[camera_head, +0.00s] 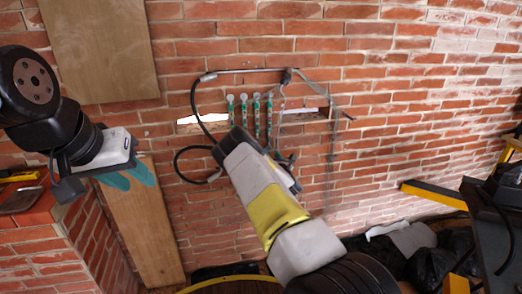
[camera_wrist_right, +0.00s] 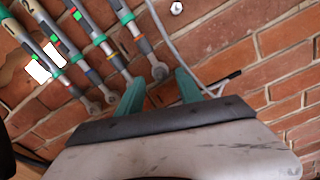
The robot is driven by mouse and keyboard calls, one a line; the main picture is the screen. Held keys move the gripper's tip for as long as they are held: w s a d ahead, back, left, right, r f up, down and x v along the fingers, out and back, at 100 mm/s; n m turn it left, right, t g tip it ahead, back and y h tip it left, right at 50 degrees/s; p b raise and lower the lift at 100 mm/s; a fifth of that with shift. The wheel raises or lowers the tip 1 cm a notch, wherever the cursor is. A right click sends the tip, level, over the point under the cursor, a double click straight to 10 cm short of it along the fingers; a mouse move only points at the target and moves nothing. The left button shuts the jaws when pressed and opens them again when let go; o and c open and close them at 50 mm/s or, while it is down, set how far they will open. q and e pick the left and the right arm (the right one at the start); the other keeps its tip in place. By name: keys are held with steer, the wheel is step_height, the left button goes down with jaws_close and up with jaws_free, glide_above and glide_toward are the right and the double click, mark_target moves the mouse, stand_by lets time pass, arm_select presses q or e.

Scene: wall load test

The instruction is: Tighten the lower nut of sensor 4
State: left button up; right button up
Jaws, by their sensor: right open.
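Several sensors (camera_head: 256,112), slim green-and-grey rods, hang side by side on the brick wall. In the right wrist view, the rightmost sensor (camera_wrist_right: 139,42) ends in a round grey lower nut (camera_wrist_right: 160,72). My right gripper (camera_wrist_right: 160,88) is open, its teal fingers apart on either side of that nut and a little below it; contact cannot be told. In the head view my right wrist hides its fingers. My left gripper (camera_head: 128,177) is at the left, away from the sensors; its finger gap is unclear.
Black cables (camera_head: 194,100) loop left of the sensors, and a thin grey line hangs on their right. A wooden board (camera_head: 100,45) is at upper left, another plank (camera_head: 150,235) below. A brick ledge (camera_head: 35,215) is at left. A yellow-and-black bar (camera_head: 433,194) lies at right.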

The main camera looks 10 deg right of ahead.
steer(key=shift+w, duration=0.8)
jaws_close()
steer(key=shift+m, duration=0.3)
